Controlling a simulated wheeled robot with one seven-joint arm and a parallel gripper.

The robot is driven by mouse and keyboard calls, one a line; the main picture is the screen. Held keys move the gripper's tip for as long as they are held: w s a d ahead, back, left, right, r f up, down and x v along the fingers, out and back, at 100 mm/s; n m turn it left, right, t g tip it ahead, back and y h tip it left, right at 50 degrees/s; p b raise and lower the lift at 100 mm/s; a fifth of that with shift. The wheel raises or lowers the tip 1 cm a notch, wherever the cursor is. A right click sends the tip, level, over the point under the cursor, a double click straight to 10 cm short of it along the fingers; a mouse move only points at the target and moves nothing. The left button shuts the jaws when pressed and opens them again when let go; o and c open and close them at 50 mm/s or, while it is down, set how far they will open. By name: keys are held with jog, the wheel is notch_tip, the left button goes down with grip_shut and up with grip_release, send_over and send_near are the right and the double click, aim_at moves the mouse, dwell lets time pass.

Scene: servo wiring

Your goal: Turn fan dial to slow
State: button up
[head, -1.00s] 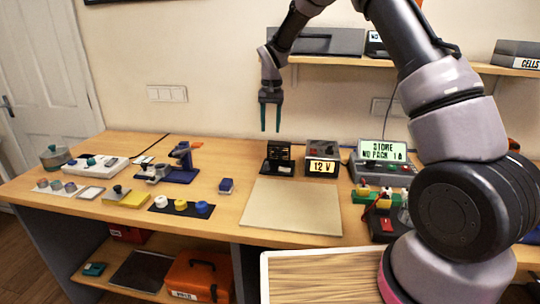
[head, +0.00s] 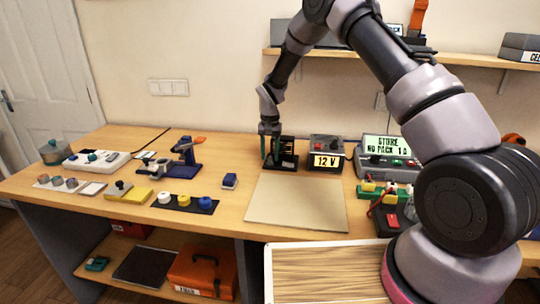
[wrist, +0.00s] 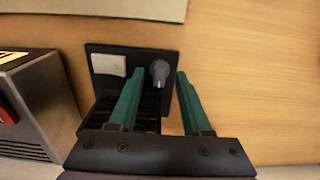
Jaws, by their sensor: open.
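The fan is a small black unit (head: 288,147) on a black base plate (head: 290,166) at the back of the workbench. In the wrist view the base plate (wrist: 146,52) carries a white label or switch (wrist: 108,65) and a grey round dial (wrist: 160,72). My gripper (head: 270,161) points down at the fan's left side in the head view. In the wrist view my gripper (wrist: 157,72) is open, its green fingers on either side of the dial, with a gap showing. I cannot tell how far above the dial the tips are. The dial's setting is not readable.
A 12 V power supply (head: 326,153) stands close beside the fan; its metal case (wrist: 38,105) shows at left in the wrist view. A beige mat (head: 297,203) lies in front. A blue block (head: 230,181) is to the left. Bare wood lies beside the dial.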

jog(key=shift+f, duration=0.1)
grip_shut()
jog(key=shift+n, duration=0.4)
jog(key=n, duration=0.5)
jog(key=shift+n, duration=0.4)
jog(key=n, duration=0.5)
jog(key=shift+n, duration=0.3)
